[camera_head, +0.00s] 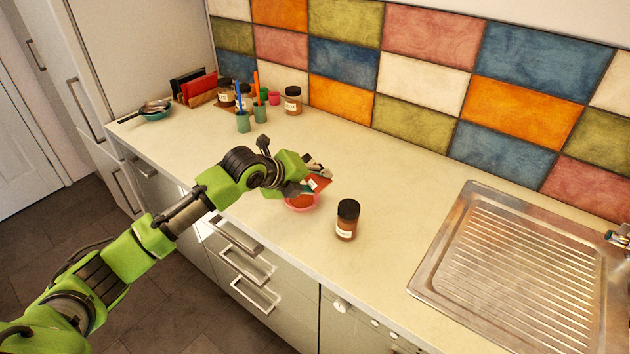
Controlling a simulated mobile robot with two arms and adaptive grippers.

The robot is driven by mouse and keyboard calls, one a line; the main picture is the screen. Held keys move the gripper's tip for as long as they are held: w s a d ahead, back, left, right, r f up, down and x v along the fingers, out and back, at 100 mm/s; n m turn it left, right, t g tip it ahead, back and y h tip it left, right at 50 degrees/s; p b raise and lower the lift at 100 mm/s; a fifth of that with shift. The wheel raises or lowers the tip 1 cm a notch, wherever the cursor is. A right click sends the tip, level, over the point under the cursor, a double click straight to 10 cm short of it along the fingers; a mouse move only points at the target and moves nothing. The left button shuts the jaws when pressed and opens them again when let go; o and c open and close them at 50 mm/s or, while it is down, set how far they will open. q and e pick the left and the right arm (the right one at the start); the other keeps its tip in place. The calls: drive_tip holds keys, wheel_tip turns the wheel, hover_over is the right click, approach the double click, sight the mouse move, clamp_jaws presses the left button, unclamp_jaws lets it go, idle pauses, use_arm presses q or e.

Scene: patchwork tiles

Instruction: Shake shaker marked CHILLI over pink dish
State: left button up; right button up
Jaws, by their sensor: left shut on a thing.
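My left gripper (309,180) reaches in from the left and is shut on a shaker (320,184) with red contents and a pale label. The shaker is tilted, held just above the pink dish (302,208). The gripper hides part of the shaker and part of the dish. The label's lettering is too small to read. The pink dish stands on the counter near its front edge, with something reddish inside. My right gripper is not in view.
Another dark-lidded jar (347,219) with a label stands upright just right of the dish. A ribbed metal drainer (520,270) lies at right. Several jars, green cups (243,122) and a teal bowl (157,115) stand at the back left. The counter between is clear.

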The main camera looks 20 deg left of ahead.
use_arm(q)
drive_tip(key=shift+d+r+m+t+y+p, duration=0.15)
drive_tip(key=shift+r+m+t+y+p, duration=0.15)
drive_tip(key=shift+r+m+y+p, duration=0.7)
drive_tip(key=shift+m+t+y+p, duration=0.4)
drive_tip(key=shift+t+y+p, duration=0.1)
drive_tip(key=shift+y+p, duration=0.45)
drive_tip(key=shift+r+m+t+y+p, duration=0.35)
drive_tip(key=shift+m+t+y+p, duration=0.25)
drive_tip(key=shift+m+y, duration=0.4)
drive_tip(key=shift+r+m+t+y, duration=0.25)
drive_tip(key=shift+m+t+y, duration=0.25)
drive_tip(key=shift+t+y, duration=0.1)
